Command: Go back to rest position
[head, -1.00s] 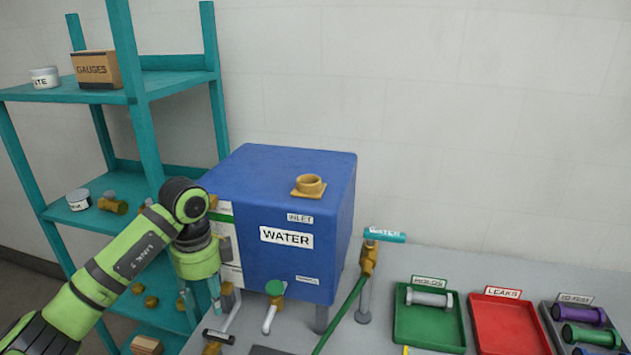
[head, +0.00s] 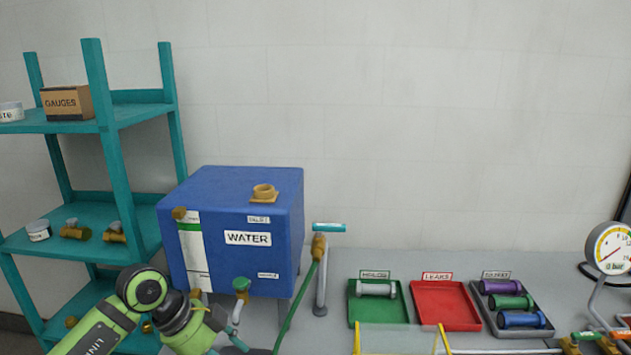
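My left arm comes in at the lower left, in front of the shelf and the blue water tank (head: 225,272). Its green wrist is below the tank's left front corner. My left gripper (head: 220,325) is near the green-topped valve (head: 241,285) under the tank; its fingers are small and partly hidden, so I cannot tell whether it is open or shut or touches anything. My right arm and gripper are out of view.
The teal shelf (head: 110,150) stands at the left. On the grey bench are a green tray (head: 378,313) with a grey cylinder, an empty red tray (head: 446,306), a dark tray (head: 543,329) with coloured cylinders, and a pressure gauge (head: 609,248). A yellow-edged frame (head: 401,326) stands in front.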

